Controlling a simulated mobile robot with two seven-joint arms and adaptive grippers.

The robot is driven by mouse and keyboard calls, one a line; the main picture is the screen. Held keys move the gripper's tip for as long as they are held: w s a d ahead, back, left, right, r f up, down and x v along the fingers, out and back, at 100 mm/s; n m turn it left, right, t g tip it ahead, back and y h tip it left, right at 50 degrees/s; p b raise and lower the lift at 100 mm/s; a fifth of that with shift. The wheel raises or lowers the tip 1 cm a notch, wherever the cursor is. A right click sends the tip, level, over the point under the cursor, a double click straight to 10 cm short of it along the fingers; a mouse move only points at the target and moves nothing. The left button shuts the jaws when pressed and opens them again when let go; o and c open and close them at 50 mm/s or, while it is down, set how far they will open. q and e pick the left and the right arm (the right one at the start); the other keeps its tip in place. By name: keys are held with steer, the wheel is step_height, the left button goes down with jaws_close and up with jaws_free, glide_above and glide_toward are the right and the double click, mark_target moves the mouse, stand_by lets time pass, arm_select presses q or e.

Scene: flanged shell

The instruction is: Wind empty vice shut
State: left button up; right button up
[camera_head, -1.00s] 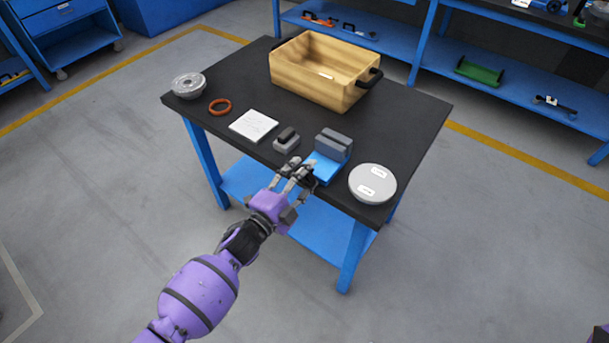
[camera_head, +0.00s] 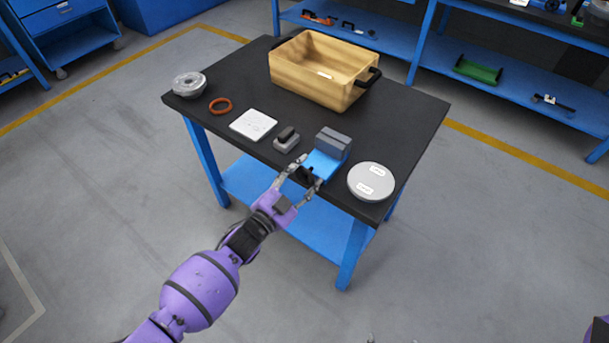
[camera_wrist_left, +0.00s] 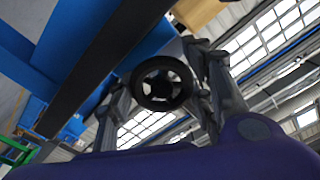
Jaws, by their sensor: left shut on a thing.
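The vice (camera_head: 325,161) has a blue body and grey jaws (camera_head: 333,143) and stands at the front edge of the black table. The jaws look close together; I cannot tell whether a gap is left. No part shows between them. My left gripper (camera_head: 309,173) is at the near end of the vice, its fingers on either side of the dark handwheel (camera_head: 306,174). In the left wrist view the round black handwheel (camera_wrist_left: 163,61) sits between the fingers, which are shut on it. Only small grey tips, likely of my right gripper (camera_head: 392,340), show at the bottom edge.
On the table (camera_head: 400,110) are a wooden crate (camera_head: 310,82), a round grey lidded disc (camera_head: 371,182), a small grey block (camera_head: 287,140), a white plate (camera_head: 253,125), an orange ring (camera_head: 220,106) and a metal flanged part (camera_head: 189,84). Blue shelves (camera_head: 500,85) stand behind.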

arm_select(q)
steer(key=shift+s+f, duration=0.15)
steer(key=shift+f, duration=0.15)
steer(key=o, duration=1.1)
steer(key=shift+o, duration=0.2)
steer(key=shift+r, duration=0.1)
steer(key=shift+r, duration=0.1)
steer(key=v, duration=1.2)
